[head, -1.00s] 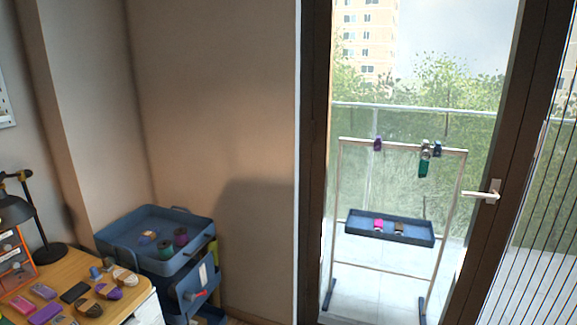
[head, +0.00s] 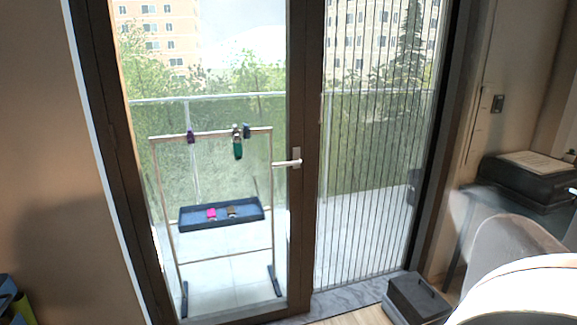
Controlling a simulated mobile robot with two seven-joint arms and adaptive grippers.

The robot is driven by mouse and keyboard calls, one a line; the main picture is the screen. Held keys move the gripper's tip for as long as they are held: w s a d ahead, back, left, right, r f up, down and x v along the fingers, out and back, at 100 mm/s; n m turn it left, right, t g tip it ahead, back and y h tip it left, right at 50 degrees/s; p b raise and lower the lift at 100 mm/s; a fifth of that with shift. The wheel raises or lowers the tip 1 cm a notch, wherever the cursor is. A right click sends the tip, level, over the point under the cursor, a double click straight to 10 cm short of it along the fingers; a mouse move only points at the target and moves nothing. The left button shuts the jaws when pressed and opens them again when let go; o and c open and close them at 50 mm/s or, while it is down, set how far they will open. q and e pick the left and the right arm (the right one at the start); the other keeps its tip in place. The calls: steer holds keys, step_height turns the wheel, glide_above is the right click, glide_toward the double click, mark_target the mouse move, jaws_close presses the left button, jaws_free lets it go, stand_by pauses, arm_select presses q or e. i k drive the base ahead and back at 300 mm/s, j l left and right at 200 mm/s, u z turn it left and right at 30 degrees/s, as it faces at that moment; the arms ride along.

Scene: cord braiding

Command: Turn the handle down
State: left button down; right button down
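The white door handle (head: 287,163) sits on the right stile of the dark-framed glass balcony door (head: 297,230). Its lever points left and lies about level. The door looks closed in its frame. Neither of my grippers shows in the head view, so their state and distance from the handle cannot be seen.
Behind the glass stands a rack (head: 212,134) with a blue tray (head: 222,222). A pleated screen (head: 368,150) is right of the door. A dark box (head: 416,298) sits on the floor at lower right, near a table with a black case (head: 530,177). A pale rounded shape fills the lower right corner.

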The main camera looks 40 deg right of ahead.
mark_target(298, 161)
steer(key=i, duration=0.35)
steer(key=i+l+z, duration=0.1)
steer(key=i+l, duration=0.15)
steer(key=i+l+z, duration=0.1)
steer(key=i, duration=0.3)
steer(key=i+l, duration=0.1)
steer(key=l, duration=0.3)
